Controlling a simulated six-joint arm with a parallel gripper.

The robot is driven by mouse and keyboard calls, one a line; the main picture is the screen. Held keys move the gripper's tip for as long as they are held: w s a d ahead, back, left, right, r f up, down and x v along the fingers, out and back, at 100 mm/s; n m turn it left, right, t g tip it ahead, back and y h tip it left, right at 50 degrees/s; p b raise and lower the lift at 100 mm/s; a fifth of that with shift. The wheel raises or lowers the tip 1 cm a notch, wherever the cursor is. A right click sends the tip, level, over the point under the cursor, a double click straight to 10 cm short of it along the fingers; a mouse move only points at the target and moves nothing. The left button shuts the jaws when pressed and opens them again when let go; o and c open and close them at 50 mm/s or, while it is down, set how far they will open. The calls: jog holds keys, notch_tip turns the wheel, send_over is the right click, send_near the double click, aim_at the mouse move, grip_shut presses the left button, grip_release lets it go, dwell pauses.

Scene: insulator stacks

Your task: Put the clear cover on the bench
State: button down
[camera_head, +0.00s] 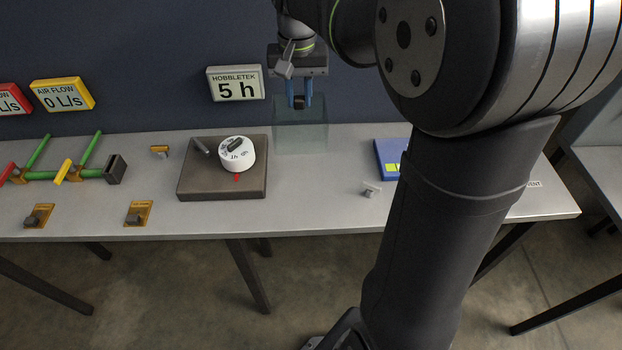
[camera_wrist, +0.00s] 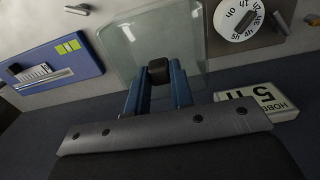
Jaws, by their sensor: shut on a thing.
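The clear cover (camera_head: 300,130) is a see-through box with a dark knob on top. My gripper (camera_head: 299,101) is shut on that knob, with its blue fingers on either side of it. The cover is upright at the back of the grey bench (camera_head: 330,205), to the right of the dial's brown base. I cannot tell whether its lower edge touches the bench. In the wrist view the dark knob (camera_wrist: 158,70) sits between the blue fingers, and the cover's clear wall (camera_wrist: 135,45) shows beyond it.
A white dial (camera_head: 236,155) sits on a brown base (camera_head: 222,190). A blue panel (camera_head: 388,160) lies to the right, partly behind my arm. A small grey switch (camera_head: 371,189) is near it. Green pipes with valves (camera_head: 60,175) are at the left. Bare bench lies in front of the cover.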

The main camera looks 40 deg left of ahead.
aim_at(314, 117)
jog(key=w+d+f, duration=0.2)
jog(key=w+d, duration=0.2)
jog(key=d, duration=1.1)
jog(key=s+a+f, duration=0.4)
jog(key=a+f, duration=0.6)
jog(key=f, duration=0.1)
jog(key=shift+s+a, duration=0.15)
jog(key=shift+a, duration=0.2)
jog(key=shift+f, duration=0.15)
jog(key=c, duration=1.3)
grip_release()
jog(key=shift+o, duration=0.2)
notch_tip(314, 117, up, 12)
jog(key=shift+r, duration=0.1)
